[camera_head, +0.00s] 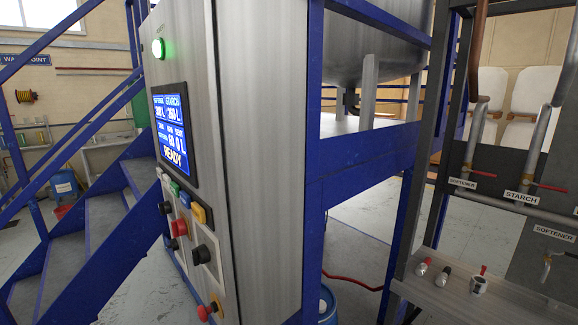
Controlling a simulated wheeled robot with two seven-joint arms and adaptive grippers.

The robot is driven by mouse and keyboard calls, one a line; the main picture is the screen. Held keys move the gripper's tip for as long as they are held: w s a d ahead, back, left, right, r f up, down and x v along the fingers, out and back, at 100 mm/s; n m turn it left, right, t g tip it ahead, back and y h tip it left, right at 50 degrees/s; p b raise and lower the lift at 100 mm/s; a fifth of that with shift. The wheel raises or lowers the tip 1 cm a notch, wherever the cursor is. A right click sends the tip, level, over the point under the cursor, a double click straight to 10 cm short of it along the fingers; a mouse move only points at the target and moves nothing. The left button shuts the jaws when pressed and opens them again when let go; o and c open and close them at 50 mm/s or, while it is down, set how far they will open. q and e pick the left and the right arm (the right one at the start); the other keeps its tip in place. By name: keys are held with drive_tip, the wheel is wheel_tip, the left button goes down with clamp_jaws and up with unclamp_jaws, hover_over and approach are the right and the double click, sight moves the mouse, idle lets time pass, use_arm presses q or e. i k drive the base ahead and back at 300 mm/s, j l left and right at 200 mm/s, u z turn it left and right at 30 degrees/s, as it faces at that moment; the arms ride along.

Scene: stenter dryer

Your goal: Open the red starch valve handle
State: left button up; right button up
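The starch valve is on a pipe rack at the right of the head view, above a white "STARCH" label (521,197). Its red handle (550,187) is a thin bar that points right from the grey starch pipe (537,135), roughly level. Neither of my grippers is in view, and nothing is seen touching the handles.
A metal control cabinet (260,150) with a lit screen reading "READY" (174,137) stands at centre left. Blue stairs (105,215) are behind it. Open floor (360,235) shows between cabinet and rack.

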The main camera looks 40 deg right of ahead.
sight(526, 182)
drive_tip(key=z, duration=2.9)
